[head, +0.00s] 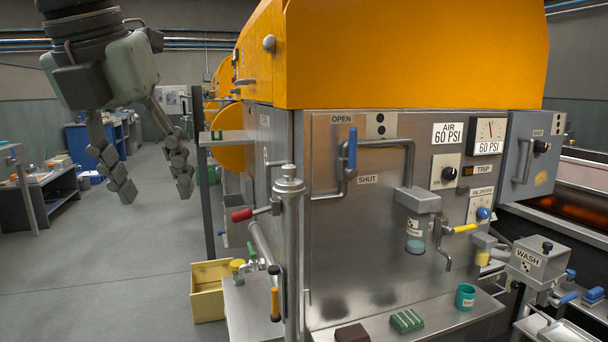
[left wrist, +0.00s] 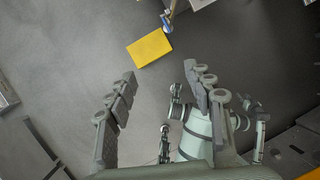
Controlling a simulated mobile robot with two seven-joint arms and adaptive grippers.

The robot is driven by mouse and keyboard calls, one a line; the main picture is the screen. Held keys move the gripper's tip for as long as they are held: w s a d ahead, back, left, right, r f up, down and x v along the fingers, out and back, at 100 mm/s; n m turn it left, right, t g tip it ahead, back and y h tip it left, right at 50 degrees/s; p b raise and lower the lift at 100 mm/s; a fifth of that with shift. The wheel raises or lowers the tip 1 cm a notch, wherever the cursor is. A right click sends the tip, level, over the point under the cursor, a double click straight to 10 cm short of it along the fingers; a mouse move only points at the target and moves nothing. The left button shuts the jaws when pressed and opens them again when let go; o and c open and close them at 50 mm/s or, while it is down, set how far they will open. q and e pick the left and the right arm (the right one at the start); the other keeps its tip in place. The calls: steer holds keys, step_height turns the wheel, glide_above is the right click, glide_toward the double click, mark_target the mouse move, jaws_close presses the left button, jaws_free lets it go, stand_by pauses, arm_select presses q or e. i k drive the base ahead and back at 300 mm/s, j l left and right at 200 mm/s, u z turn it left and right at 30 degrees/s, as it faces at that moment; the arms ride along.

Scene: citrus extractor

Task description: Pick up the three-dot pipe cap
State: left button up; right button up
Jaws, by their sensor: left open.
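I cannot pick out a pipe cap with three dots in either view. A small yellow round piece (head: 237,265) sits at the left end of the steel ledge, too small to show any dots. My left gripper (head: 157,190) hangs open and empty in the air at the left of the head view, fingers pointing down, apart from the machine. In the left wrist view its two fingers (left wrist: 160,75) are spread with nothing between them. My right gripper does not show clearly in either view.
A yellow bin (head: 207,291) stands on the floor left of the steel machine (head: 340,255). A red-handled lever (head: 242,215) and upright pipe jut from its corner. The ledge holds a green block (head: 407,320), a brown block (head: 352,333) and a teal cup (head: 465,296).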

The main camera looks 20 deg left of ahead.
mark_target(288, 171)
steer(key=i+l, duration=0.1)
steer(key=i, duration=1.05)
steer(key=l, duration=0.05)
